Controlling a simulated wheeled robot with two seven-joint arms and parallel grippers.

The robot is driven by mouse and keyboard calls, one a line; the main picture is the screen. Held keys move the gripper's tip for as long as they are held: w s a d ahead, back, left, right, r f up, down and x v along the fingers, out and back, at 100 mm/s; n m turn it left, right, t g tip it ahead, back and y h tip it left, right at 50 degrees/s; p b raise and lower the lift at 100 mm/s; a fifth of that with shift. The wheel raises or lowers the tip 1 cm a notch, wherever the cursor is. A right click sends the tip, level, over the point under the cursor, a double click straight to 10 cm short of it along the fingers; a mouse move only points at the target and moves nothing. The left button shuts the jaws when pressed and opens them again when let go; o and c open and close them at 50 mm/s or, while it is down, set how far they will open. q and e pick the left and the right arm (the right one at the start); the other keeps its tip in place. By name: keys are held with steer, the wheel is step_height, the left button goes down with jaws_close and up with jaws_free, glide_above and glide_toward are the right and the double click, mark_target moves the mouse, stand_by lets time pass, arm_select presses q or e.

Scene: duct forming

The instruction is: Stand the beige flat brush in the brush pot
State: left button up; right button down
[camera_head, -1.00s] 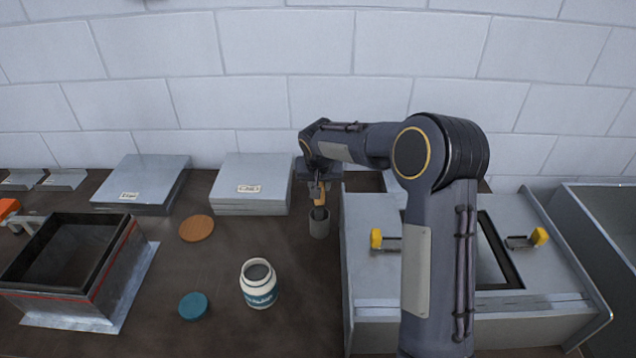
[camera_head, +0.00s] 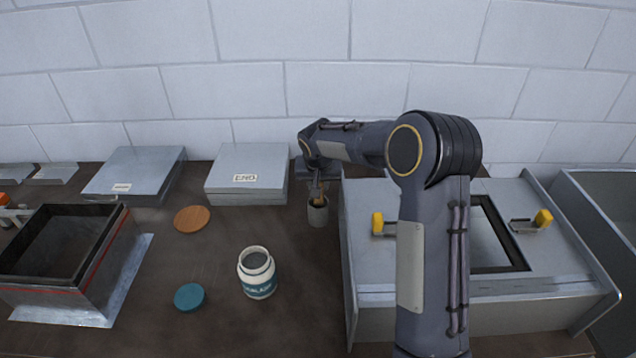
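The brush pot (camera_head: 318,215) is a small grey cylinder standing on the dark bench, left of the metal unit. The beige flat brush (camera_head: 318,195) is at its mouth, with the lower end down inside the pot and hidden. My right gripper (camera_head: 316,184) is directly above the pot, at the top of the brush. The fingers are small and dark here, so I cannot tell whether they still grip it. My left gripper is not in view.
A white jar (camera_head: 257,273), a teal lid (camera_head: 189,297) and a brown disc (camera_head: 192,219) lie left of the pot.

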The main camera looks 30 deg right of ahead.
steer(key=c, duration=1.1)
jaws_free()
steer(key=shift+o, duration=0.2)
steer(key=b+v, duration=0.1)
steer(key=v, duration=0.7)
steer(key=shift+f, duration=0.1)
